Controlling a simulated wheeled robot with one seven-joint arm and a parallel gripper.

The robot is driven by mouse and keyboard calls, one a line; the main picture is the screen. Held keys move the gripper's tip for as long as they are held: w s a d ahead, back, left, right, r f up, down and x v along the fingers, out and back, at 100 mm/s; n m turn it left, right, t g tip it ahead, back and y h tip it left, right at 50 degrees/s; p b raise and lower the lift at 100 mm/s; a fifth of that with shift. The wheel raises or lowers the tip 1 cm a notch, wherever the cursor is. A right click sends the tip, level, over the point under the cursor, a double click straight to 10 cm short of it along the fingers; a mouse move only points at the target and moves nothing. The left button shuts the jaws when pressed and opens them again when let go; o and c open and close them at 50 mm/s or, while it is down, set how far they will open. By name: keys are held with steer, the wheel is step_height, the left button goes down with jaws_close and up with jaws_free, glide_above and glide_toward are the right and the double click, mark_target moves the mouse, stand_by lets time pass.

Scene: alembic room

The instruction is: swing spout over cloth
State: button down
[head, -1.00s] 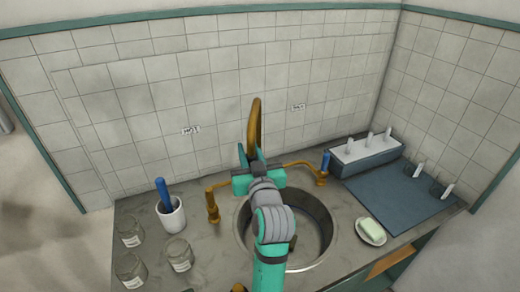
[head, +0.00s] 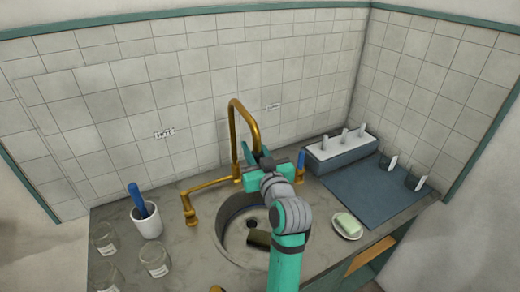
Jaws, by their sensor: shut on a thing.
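The brass spout (head: 234,125) is a tall gooseneck standing behind the sink, and its down-turned end leans to the right. My gripper (head: 254,162) is shut on the spout near its lower end; the teal jaws hide part of the grip. The cloth appears to be the flat blue-grey sheet (head: 368,192) on the counter right of the sink. The spout end is still left of this sheet, near the back of the sink. Nothing lies on the sheet's middle.
The round sink (head: 228,232) holds a dark object (head: 257,239). A brass tap (head: 190,214) stands left, a blue handle (head: 301,160) right. A soap dish (head: 347,227) sits by the sheet's front. A rack (head: 341,153) stands behind it. A white cup (head: 147,222) and glass jars (head: 155,259) stand left.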

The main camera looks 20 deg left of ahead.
steer(key=shift+w+d, duration=0.15)
stand_by(0.4)
steer(key=c, duration=1.5)
jaws_free()
steer(key=v, duration=1.1)
